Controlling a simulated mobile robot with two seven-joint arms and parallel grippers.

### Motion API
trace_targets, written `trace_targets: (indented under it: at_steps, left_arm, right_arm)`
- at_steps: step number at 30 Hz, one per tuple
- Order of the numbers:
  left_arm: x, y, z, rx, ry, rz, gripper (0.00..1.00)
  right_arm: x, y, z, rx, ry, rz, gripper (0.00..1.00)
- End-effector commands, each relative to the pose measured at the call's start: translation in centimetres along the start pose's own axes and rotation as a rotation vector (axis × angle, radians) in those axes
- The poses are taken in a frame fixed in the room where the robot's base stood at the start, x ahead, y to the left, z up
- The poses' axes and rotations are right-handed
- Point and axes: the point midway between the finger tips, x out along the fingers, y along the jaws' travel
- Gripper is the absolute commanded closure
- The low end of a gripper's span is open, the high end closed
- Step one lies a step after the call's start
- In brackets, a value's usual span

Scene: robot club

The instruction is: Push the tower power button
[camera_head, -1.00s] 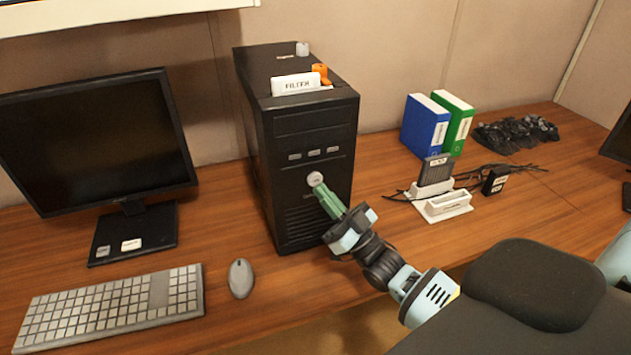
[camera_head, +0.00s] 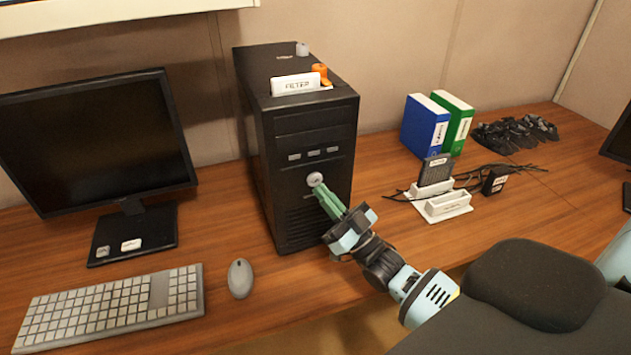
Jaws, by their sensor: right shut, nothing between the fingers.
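The black computer tower (camera_head: 299,127) stands upright on the wooden desk, its front face towards me. Its round, pale power button (camera_head: 314,179) is at mid height on the front panel, below a row of small light-coloured ports. My right gripper (camera_head: 320,188) is shut and empty, with green fingers pointing up and left. Its fingertips are at the lower edge of the button; they look in contact or very close, and I cannot tell which. My left gripper is out of view.
A monitor (camera_head: 90,140), keyboard (camera_head: 110,307) and mouse (camera_head: 240,278) are left of the tower. A white dock (camera_head: 447,205), cables and blue and green binders (camera_head: 424,126) are on the right. A dark chair (camera_head: 535,283) is at the lower right. Small items lie on top of the tower.

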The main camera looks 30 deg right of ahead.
Motion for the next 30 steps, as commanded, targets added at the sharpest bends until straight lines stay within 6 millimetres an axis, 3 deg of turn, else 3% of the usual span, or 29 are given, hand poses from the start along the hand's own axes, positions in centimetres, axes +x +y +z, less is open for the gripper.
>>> trace_targets:
  at_steps: [30]
  left_arm:
    - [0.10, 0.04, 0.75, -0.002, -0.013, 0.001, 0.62]
  right_arm:
    - [0.63, 0.46, 0.48, 0.000, 0.000, 0.000, 1.00]
